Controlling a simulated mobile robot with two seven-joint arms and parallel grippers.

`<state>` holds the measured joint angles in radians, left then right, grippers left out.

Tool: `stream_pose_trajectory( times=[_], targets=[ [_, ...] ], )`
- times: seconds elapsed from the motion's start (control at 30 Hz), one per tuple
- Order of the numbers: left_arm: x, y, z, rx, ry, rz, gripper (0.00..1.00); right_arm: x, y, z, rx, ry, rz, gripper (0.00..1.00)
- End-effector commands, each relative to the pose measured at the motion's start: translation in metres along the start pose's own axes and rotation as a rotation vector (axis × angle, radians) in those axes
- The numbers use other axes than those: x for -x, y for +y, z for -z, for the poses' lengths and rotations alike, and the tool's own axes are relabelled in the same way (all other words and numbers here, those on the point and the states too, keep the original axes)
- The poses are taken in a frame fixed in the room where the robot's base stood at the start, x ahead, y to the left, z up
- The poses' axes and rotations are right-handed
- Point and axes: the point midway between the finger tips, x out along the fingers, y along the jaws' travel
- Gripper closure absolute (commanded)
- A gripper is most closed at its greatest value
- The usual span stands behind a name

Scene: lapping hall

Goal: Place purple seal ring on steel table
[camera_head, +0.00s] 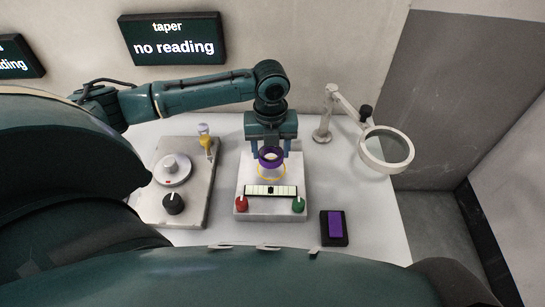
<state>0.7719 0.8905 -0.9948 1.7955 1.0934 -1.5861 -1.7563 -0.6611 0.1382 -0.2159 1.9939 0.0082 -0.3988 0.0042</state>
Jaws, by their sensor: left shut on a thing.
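The purple seal ring (271,161) is held between the fingers of my left gripper (271,150), which points down and is shut on it. The ring appears to be above the white block-shaped instrument (244,177), close over a yellow circle on its top; the exact gap is hard to judge. The steel table (365,200) is the pale top under the instruments, with a bare stretch at its right. My right gripper is not in view.
The instrument has a red knob (241,204), a green knob (298,205) and a striped gauge strip. A grey plate with dials (198,199) stands left. A magnifier lamp (386,149) stands right. A black-framed purple pad (334,226) lies at front right. Screens read "no reading" (173,38).

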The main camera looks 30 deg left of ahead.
Motion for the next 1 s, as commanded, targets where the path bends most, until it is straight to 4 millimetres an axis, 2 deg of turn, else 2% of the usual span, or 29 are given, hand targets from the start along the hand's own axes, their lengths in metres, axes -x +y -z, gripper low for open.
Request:
stream_pose_trajectory(
  times=[0.3,0.67,0.7,0.93,1.0],
  targets=[
    [-0.036,0.000,0.000,0.000,0.000,-0.001,0.69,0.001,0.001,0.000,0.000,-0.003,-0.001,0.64],
    [-0.041,0.000,0.000,-0.001,-0.001,0.000,0.69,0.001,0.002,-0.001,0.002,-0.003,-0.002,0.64],
    [-0.042,0.000,0.000,-0.001,-0.001,0.000,0.44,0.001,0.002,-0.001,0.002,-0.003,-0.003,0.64],
    [-0.042,0.000,0.000,-0.001,-0.001,0.000,0.25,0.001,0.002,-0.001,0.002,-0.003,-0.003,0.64],
    [-0.042,0.000,0.000,-0.001,-0.001,0.000,0.23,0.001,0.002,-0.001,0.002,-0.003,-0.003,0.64]
  ],
)
